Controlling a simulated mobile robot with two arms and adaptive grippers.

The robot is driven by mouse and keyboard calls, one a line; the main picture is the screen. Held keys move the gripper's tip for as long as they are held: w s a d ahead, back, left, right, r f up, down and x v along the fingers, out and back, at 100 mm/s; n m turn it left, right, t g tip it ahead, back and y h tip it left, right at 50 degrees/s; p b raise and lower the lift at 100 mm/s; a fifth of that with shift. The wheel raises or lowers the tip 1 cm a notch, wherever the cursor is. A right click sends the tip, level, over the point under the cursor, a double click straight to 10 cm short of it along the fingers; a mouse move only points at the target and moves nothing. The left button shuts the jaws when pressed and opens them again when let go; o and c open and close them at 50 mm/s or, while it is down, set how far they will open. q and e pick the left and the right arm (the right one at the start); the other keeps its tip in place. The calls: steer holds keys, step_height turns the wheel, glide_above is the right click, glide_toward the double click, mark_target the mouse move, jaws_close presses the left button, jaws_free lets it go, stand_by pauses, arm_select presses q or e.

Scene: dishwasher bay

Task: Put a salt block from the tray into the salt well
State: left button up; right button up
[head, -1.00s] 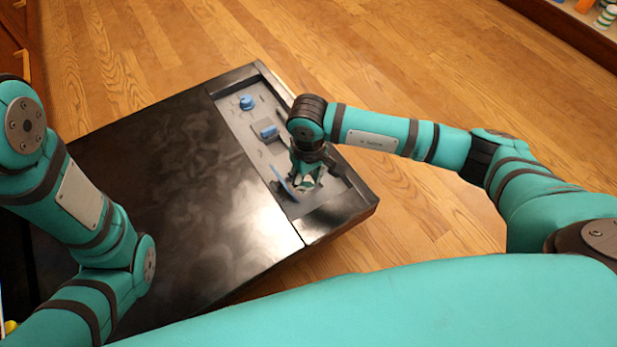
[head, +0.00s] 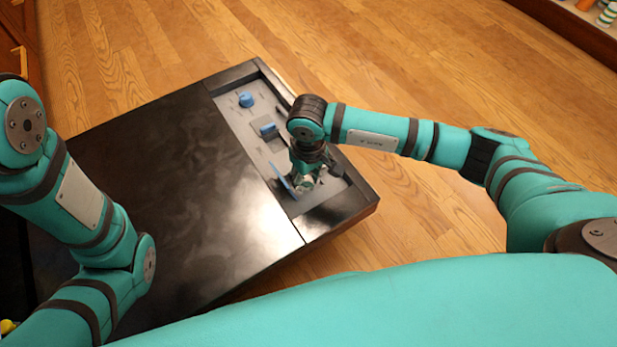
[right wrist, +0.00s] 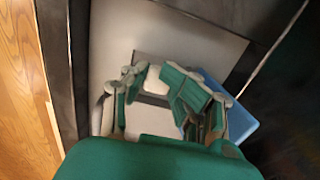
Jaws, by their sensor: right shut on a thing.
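My right gripper (head: 303,185) points down over the near end of the grey panel (head: 257,143), close beside an upright blue flap (head: 282,182). In the right wrist view, its fingers (right wrist: 158,82) are shut on a small white salt block (right wrist: 154,79), partly hidden by the fingers. A darker rectangular opening (right wrist: 152,100), which may be the salt well, shows below the block in that view. The blue flap (right wrist: 238,122) is right of the fingers there. I cannot tell whether the block touches the panel. No tray of salt blocks is recognisable. My left gripper is out of view.
A round blue cap (head: 246,100) and a blue piece (head: 268,131) sit farther along the panel. The wide black surface (head: 170,190) to the left is bare. The wooden floor (head: 430,60) beyond is clear.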

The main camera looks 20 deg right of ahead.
steer(key=shift+f+b, duration=1.05)
steer(key=shift+f, duration=0.2)
stand_by(0.8)
steer(key=o, duration=1.3)
steer(key=shift+c, duration=0.2)
steer(key=shift+s+a, duration=0.1)
steer(key=shift+a, duration=0.1)
steer(key=shift+r+p, duration=0.5)
steer(key=shift+r, duration=0.15)
steer(key=shift+d+r+p, duration=0.2)
steer(key=shift+r+p, duration=1.65)
steer(key=shift+r, duration=1.05)
